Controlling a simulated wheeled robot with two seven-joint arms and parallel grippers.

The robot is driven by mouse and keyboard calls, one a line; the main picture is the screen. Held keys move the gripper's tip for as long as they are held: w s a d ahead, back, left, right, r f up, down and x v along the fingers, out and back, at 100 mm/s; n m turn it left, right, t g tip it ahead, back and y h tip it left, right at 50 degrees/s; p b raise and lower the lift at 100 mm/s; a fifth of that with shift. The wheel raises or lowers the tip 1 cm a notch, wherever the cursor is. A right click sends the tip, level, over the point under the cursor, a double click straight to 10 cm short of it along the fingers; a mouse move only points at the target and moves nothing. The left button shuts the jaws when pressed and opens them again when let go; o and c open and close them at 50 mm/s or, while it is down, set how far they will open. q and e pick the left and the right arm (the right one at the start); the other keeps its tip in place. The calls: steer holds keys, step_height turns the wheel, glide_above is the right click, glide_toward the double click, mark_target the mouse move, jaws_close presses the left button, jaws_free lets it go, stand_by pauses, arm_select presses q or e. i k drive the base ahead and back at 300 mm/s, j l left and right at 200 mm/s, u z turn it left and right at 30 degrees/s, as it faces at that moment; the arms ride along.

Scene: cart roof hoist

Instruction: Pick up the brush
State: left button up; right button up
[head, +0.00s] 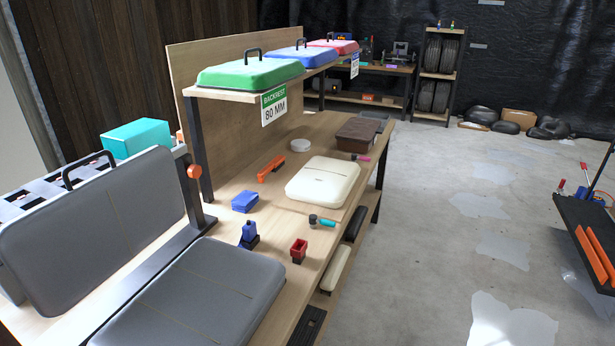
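No object is clearly recognisable as the brush at this size. A small tool with a teal handle and dark head (321,220) lies near the front edge of the workbench (262,215), beside the cream pad. A small pink-handled item (361,157) lies farther back near the brown box. A long orange item (271,169) lies toward the back panel. I cannot tell which of these is the brush. Neither of my grippers is in the head view.
A cream pad (322,182), blue block (245,202), red holder (299,249) and brown box (358,134) stand on the bench. A grey seat (190,292) and backrest (95,230) fill the near left. Coloured lidded pads (250,74) rest on the shelf above. Floor at right (440,220) is open.

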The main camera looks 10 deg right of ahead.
mark_target(278, 161)
steer(key=u, duration=0.7)
steer(key=l+u, duration=1.25)
steer(key=k+l+u, duration=0.15)
steer(key=l+u, duration=0.25)
steer(key=l, duration=0.15)
